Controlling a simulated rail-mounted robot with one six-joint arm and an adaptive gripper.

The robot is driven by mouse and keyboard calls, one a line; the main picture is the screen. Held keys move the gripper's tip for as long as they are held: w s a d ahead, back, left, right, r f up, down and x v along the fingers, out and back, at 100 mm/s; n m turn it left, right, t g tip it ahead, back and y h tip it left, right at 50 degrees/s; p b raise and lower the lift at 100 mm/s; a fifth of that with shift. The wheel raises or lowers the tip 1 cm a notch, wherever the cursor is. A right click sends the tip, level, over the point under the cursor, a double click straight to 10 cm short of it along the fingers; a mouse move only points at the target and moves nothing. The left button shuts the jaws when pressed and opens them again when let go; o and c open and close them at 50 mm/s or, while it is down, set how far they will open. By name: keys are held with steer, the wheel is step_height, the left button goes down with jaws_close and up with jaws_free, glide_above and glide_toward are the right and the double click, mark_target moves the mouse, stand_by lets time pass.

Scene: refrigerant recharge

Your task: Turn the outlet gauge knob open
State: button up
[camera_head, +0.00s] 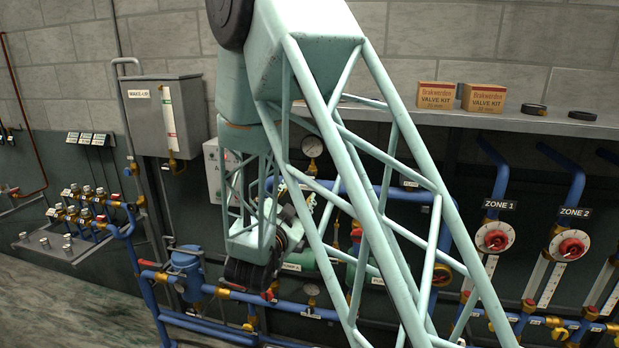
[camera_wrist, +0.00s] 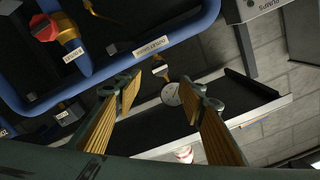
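My gripper (camera_wrist: 162,90) is open in the wrist view, with its two ribbed fingers apart and nothing held between them. A small round white-faced gauge (camera_wrist: 171,94) shows between the fingertips. A small pale and brass fitting (camera_wrist: 160,69) sits beside it, near a blue pipe with a white label (camera_wrist: 151,46) too blurred to read surely. I cannot tell the fitting's turned position, and no contact with the fingers shows.
A red-handled valve (camera_wrist: 45,28) is at the upper left of the wrist view. In the head view, a blue filter-like vessel (camera_head: 187,268) stands left of my gripper. Green pumps, another gauge (camera_head: 312,146) and pipes crowd the wall behind my arm. Zone dials (camera_head: 494,238) are at right.

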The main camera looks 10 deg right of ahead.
steer(key=p+x, duration=0.2)
steer(key=x, duration=1.1)
steer(key=shift+s+d, duration=0.1)
steer(key=shift+c, duration=0.3)
steer(key=c, duration=0.8)
